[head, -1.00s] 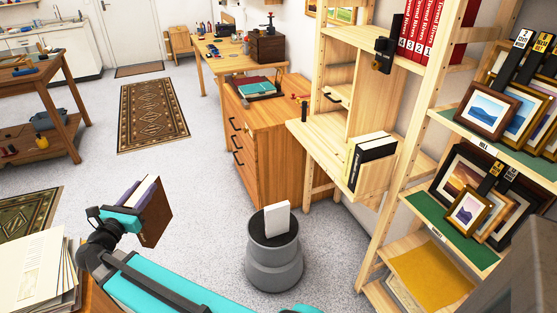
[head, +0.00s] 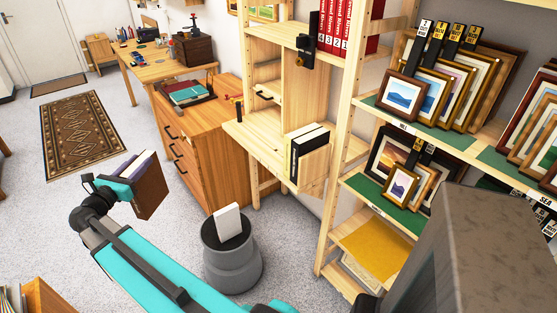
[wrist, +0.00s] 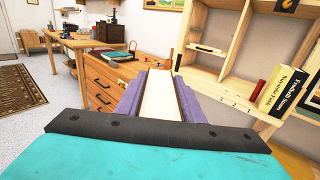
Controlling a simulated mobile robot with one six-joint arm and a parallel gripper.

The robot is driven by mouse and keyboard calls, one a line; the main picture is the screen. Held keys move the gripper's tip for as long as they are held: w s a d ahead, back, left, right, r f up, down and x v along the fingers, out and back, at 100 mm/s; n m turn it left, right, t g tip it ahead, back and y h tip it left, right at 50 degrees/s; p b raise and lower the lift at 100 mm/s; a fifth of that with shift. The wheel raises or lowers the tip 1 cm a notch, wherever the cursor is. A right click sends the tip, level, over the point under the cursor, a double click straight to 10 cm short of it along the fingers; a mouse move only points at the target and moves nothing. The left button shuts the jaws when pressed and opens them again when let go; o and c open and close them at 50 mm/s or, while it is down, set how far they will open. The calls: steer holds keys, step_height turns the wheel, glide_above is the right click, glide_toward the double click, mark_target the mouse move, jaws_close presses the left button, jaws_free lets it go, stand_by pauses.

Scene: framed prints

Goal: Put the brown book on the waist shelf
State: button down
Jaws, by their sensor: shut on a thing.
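My gripper (head: 122,190) is shut on the brown book (head: 152,194) and holds it up in the air, tilted, at the left of the head view. Its brown cover faces right, with purple beside it. In the wrist view the pale page edge of the book (wrist: 159,95) lies between purple strips. A waist-height pale wood shelf (head: 262,141) juts from the shelving unit, right of and beyond the gripper. Dark- and pale-spined books (head: 306,152) stand at its right end; they also show in the wrist view (wrist: 283,90). The gripper's fingertips are partly hidden.
A grey round stool (head: 232,258) with a white block (head: 228,221) stands between my arm and the shelf. A wooden drawer cabinet (head: 197,143) stands left of the shelf. Racks with framed prints (head: 402,92) fill the right. Open floor lies at the left.

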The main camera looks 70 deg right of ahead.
steer(key=s+d+r+m+g+p, duration=0.1)
steer(key=s+d+r+g, duration=0.15)
steer(key=d, duration=0.45)
steer(key=s+d+r+m+g+p, duration=0.1)
steer(key=s+d, duration=0.3)
steer(key=d, duration=0.3)
steer(key=s+d+r+m+g+y+p, duration=0.1)
steer(key=s+d+r+m+g+p, duration=0.1)
steer(key=s+d, duration=1.1)
steer(key=s+d+r+m+g+y+p, duration=0.2)
steer(key=s+d+r+g, duration=0.4)
steer(key=s+d, duration=0.7)
steer(key=s+r+m, duration=0.1)
steer(key=s+r, duration=0.1)
steer(key=s, duration=0.2)
steer(key=shift+s+m, duration=0.3)
steer(key=shift+m, duration=0.1)
step_height(320, 180, down, 6)
steer(key=p, duration=0.1)
steer(key=shift+f+p, duration=0.1)
steer(key=shift+p, duration=0.2)
steer(key=shift+f+p, duration=0.45)
steer(key=shift+f, duration=1.55)
steer(key=c, duration=1.2)
jaws_free()
